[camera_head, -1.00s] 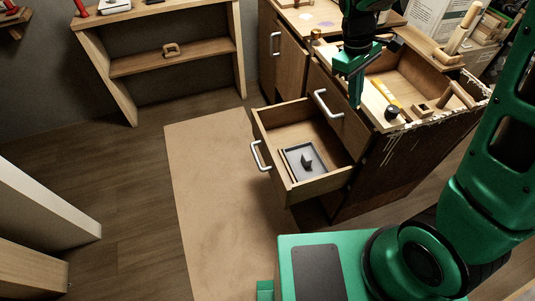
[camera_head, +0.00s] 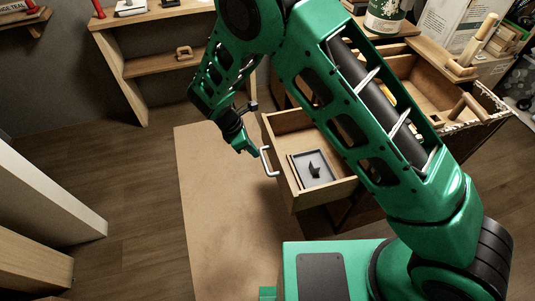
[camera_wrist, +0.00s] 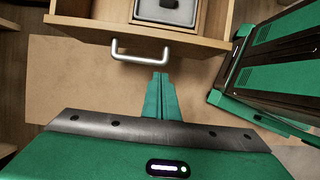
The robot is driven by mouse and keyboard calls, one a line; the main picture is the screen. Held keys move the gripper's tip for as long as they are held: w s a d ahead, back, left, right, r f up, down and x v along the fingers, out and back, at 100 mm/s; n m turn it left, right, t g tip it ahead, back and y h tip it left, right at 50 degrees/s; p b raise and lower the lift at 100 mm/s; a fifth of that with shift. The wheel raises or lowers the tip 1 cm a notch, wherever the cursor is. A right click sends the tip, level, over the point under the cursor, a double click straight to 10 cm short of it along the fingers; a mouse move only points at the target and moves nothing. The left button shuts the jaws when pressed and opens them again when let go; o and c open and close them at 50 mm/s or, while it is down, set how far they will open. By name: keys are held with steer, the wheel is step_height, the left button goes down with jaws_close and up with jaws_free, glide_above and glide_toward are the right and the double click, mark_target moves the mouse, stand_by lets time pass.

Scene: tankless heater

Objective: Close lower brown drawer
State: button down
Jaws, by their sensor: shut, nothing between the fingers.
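The lower brown drawer (camera_head: 318,196) stands pulled out of the cabinet, with a small grey tray (camera_head: 313,168) inside it. Its silver handle (camera_head: 266,162) faces left in the head view. In the wrist view the drawer front (camera_wrist: 205,42) spans the top, with the handle (camera_wrist: 140,54) ahead of my fingers. My gripper (camera_head: 250,149) is shut and empty, in front of the drawer front near the handle. In the wrist view my gripper (camera_wrist: 160,78) points at the drawer front near the handle's right end. I cannot tell if the fingertips touch it.
My arm hides much of the cabinet and the upper drawer front. An open top compartment (camera_head: 425,85) holds wooden pieces at the right. A wooden shelf (camera_head: 160,62) stands at the back left. The tan mat (camera_head: 215,215) left of the drawer is clear.

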steer(key=w+d+f, duration=0.2)
steer(key=d+f, duration=0.5)
steer(key=f, duration=0.1)
steer(key=shift+d+f, duration=0.15)
steer(key=shift+f, duration=0.15)
